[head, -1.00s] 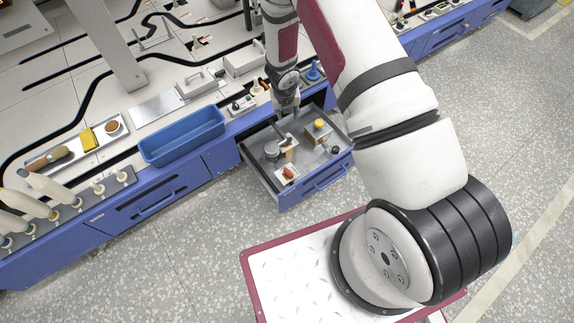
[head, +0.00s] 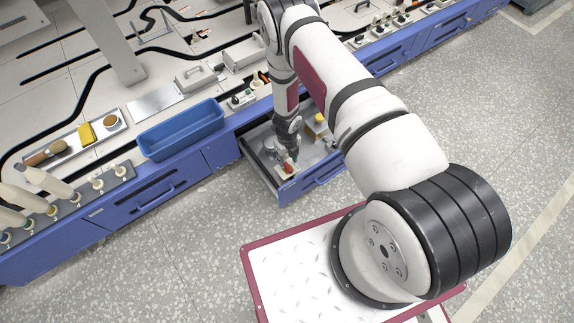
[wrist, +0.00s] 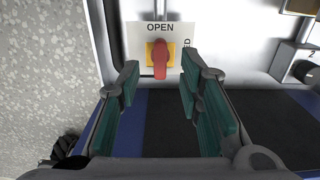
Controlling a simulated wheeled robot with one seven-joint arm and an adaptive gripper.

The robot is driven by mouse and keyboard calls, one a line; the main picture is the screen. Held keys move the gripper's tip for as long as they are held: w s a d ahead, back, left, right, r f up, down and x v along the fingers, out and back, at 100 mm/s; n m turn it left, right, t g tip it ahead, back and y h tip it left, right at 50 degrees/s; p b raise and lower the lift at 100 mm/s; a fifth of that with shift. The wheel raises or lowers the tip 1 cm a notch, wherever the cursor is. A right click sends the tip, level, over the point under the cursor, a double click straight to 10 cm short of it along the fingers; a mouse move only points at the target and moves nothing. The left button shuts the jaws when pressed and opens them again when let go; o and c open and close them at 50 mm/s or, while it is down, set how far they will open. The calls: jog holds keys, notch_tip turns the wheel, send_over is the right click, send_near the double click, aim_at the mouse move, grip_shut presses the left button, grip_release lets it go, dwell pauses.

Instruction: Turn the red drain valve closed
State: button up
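The red drain valve (wrist: 160,62) has a red lever on a yellow block, on a white plate (wrist: 137,40). The plate reads OPEN along its top edge, and letters ending in ED run down its right side. The lever lies upright in the wrist view, in line with OPEN. My gripper (wrist: 160,88) is open, its green-padded fingers to the left and right of the lever with gaps on both sides. In the head view my gripper (head: 291,157) is low in the open drawer, by the red valve (head: 287,169), which it partly hides.
The valve is near the front of the open drawer (head: 262,178). A yellow-topped fitting (head: 319,118) stands farther back in it. A black knob (wrist: 308,71) is right of the valve. A blue bin (head: 180,133) sits on the bench to the left.

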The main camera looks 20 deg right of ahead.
aim_at(287, 165)
jog(key=shift+f+b, duration=0.65)
jog(key=shift+f, duration=1.7)
grip_shut()
